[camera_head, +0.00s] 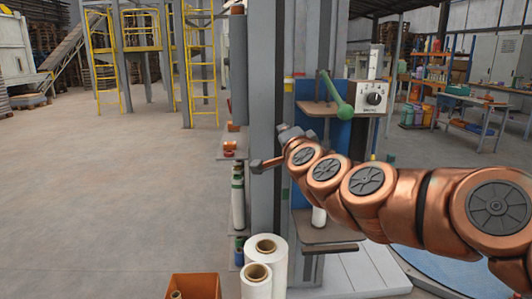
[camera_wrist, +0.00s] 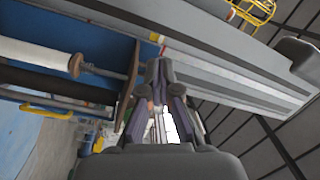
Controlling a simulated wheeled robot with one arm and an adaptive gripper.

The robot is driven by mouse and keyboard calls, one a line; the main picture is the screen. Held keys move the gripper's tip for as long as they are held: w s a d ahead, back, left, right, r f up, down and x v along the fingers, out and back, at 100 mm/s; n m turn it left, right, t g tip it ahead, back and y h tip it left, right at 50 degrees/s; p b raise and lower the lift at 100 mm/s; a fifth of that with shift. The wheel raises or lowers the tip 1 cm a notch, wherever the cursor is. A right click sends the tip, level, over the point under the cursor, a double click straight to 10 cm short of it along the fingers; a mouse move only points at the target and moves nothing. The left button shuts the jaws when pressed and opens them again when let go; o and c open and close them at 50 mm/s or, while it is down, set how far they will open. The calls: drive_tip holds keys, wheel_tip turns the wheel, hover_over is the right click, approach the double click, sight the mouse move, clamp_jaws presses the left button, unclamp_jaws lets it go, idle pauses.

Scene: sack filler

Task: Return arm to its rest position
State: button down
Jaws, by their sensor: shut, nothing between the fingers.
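My copper-coloured arm reaches in from the right edge of the head view to the front of the grey column (camera_head: 268,110). My gripper shows in the wrist view (camera_wrist: 158,70), with its dark fingers brought together at the tips and nothing held. In the head view the arm's far end is small and lies against the column and shelves, so the fingers are hard to make out there. A green lever (camera_head: 334,96) and a white box with a black dial (camera_head: 373,97) are above and right of the arm's end.
White rolls (camera_head: 266,252) stand at the column's foot, beside an orange bin (camera_head: 194,287). A brown shelf (camera_head: 322,232) is below the arm. Yellow ladders (camera_head: 200,60) and a laden rack (camera_head: 428,80) stand farther back. The floor at left is clear.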

drive_tip(key=s+a+n+g+y+p, duration=0.3)
drive_tip(key=s+a+n+g+p, duration=0.15)
drive_tip(key=s+n, duration=0.2)
drive_tip(key=s+d+f+n+g+p, duration=0.1)
drive_tip(key=s+f+n+g+p, duration=0.45)
drive_tip(key=s, duration=0.65)
drive_tip(key=s+d+f+g+h+p, duration=0.2)
drive_tip(key=s+d, duration=0.3)
drive_tip(key=s, duration=0.4)
drive_tip(key=s+d+f+g+h+p, duration=0.2)
drive_tip(key=s+d, duration=0.4)
drive_tip(key=s, duration=0.3)
drive_tip(key=s+d+f+m+g+h+p, duration=0.1)
drive_tip(key=s+d+f+g+h+p, duration=0.1)
drive_tip(key=s+d+g, duration=0.4)
drive_tip(key=s+f+p, duration=0.1)
drive_tip(key=s+p, duration=0.1)
drive_tip(key=s, duration=0.2)
drive_tip(key=shift+h, duration=0.3)
drive_tip(key=shift+d+f, duration=0.1)
